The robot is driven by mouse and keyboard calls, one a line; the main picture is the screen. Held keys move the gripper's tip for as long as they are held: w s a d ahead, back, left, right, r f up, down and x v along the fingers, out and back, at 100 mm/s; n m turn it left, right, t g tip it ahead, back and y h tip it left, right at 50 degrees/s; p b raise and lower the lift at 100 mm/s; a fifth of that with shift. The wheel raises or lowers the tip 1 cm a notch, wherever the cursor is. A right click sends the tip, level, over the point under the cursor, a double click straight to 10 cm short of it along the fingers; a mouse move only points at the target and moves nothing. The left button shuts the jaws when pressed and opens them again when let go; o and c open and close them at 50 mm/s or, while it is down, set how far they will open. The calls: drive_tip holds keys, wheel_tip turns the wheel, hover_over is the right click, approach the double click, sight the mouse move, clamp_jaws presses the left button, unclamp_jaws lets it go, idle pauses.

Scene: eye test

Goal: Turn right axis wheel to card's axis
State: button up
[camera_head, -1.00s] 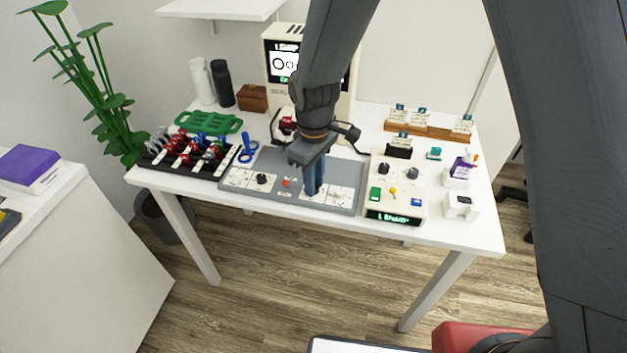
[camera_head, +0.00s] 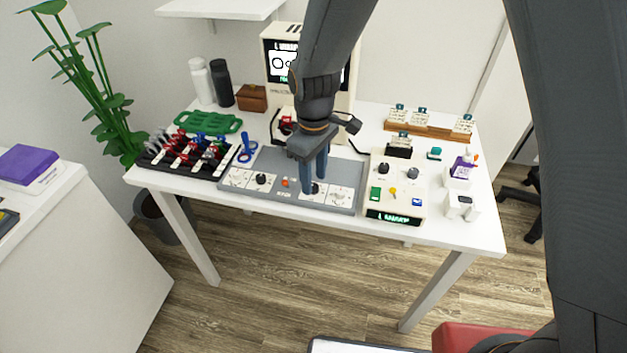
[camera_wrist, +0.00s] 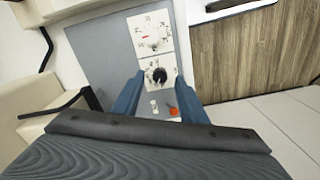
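The right axis wheel looks like a small black knob (camera_head: 315,188) on a white dial plate, on the right half of the grey panel (camera_head: 274,160). In the wrist view the black knob (camera_wrist: 159,76) lies between my two blue fingertips, with a gap on each side. My gripper (camera_head: 300,185) is open and comes down over the panel; its fingers partly hide the plate. A second dial plate (camera_wrist: 150,33) with a red mark lies beyond the knob. A small card (camera_head: 400,139) stands in a black holder; its print is too small to read.
Left on the panel are another black knob (camera_head: 261,179) and an orange button (camera_head: 285,183). A cream control box (camera_head: 374,212) with knobs and coloured buttons stands close on the right. A lens rack (camera_head: 166,168) is at left. A screen unit (camera_head: 283,34) stands behind.

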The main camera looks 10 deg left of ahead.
sight(314, 186)
wheel_tip(314, 186, up, 6)
drive_tip(key=shift+b, duration=0.55)
drive_tip(key=s+d+m, duration=0.3)
drive_tip(key=d+m, duration=0.1)
drive_tip(key=d, duration=0.5)
drive_tip(key=s+d+r+m, duration=0.1)
drive_tip(key=s+d+m, duration=0.2)
drive_tip(key=d, duration=0.6)
drive_tip(key=s+d+r+m+t, duration=0.1)
drive_tip(key=s+d+m, duration=0.3)
drive_tip(key=d, duration=0.6)
drive_tip(key=shift+m, duration=1)
